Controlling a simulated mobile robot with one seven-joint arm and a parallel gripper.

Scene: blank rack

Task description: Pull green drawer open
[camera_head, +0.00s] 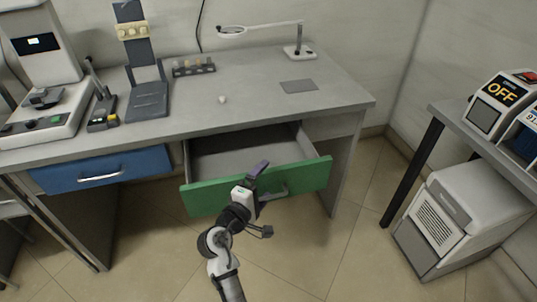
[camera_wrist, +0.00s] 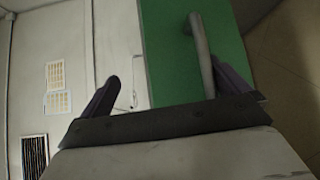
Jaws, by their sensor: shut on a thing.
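The green drawer (camera_head: 305,182) stands pulled out from the right side of the desk, with its grey inside showing. Its grey bar handle (camera_head: 277,191) is on the front face and also shows in the wrist view (camera_wrist: 203,55). My gripper (camera_head: 256,174) is at the middle of the drawer front, by the handle. In the wrist view my gripper's fingers (camera_wrist: 165,88) stand apart, with the handle between them close against the right finger. The gripper is shut on the handle; the exact contact is partly hidden.
A blue drawer (camera_head: 102,170) is shut at the left of the desk. The desk top (camera_head: 250,110) holds a microscope-like device, a stand, a small rack and a lamp. A side table with devices (camera_head: 492,103) and a white box unit (camera_head: 462,212) stand right. Floor before the drawer is clear.

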